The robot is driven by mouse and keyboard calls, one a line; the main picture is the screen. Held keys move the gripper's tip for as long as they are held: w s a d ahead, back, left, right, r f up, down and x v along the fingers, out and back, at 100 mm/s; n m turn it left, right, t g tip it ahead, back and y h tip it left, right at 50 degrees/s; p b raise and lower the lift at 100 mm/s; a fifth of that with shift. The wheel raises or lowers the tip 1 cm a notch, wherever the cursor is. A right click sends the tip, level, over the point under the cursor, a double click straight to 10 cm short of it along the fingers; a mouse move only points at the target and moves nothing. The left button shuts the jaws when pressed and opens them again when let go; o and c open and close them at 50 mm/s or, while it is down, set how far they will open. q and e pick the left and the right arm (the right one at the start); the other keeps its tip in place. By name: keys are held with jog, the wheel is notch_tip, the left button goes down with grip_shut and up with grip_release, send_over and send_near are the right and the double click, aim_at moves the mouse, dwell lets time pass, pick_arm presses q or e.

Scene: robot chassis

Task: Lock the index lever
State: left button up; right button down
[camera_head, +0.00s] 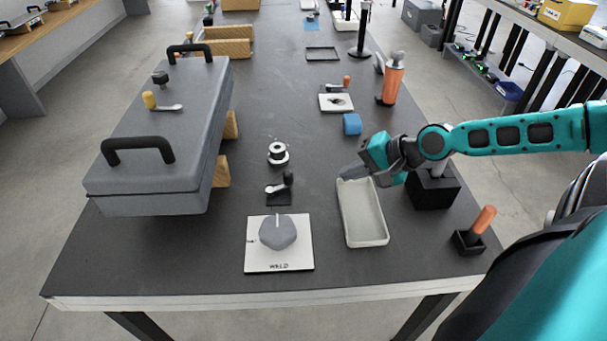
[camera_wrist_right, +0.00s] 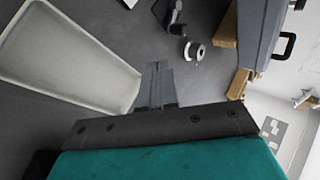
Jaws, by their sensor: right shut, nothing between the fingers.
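A small grey lever with an upright black knob (camera_head: 280,185) stands on a black base plate in the middle of the near table. A lever with a yellow knob (camera_head: 160,102) lies on top of the grey chassis box (camera_head: 150,140). Nothing shown marks which one is the index lever. My right gripper (camera_head: 350,171) is at the far end of the white tray, right of the black-knobbed lever and apart from it. Its fingers (camera_wrist_right: 158,85) are together and empty in the right wrist view. My left gripper is not in view.
A white tray (camera_head: 363,238) lies right of a white plate (camera_head: 252,262) with a grey dial. A white spool (camera_head: 278,153) stands behind the black-knobbed lever. A blue block (camera_head: 351,124) and an orange-handled tool (camera_head: 478,222) stand nearby. The table between lever and tray is clear.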

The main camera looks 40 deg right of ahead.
aim_at(288, 178)
jog(key=b+x, duration=0.5)
jog(key=shift+d, duration=0.1)
jog(key=b+x, duration=0.2)
jog(key=x, duration=0.3)
jog(key=shift+w+f, duration=0.1)
jog(key=shift+w, duration=0.15)
jog(key=shift+w+a, duration=0.55)
jog(key=shift+w, duration=0.25)
jog(key=shift+w+a, duration=0.45)
jog(key=shift+w, duration=0.3)
jog(key=shift+r, duration=0.2)
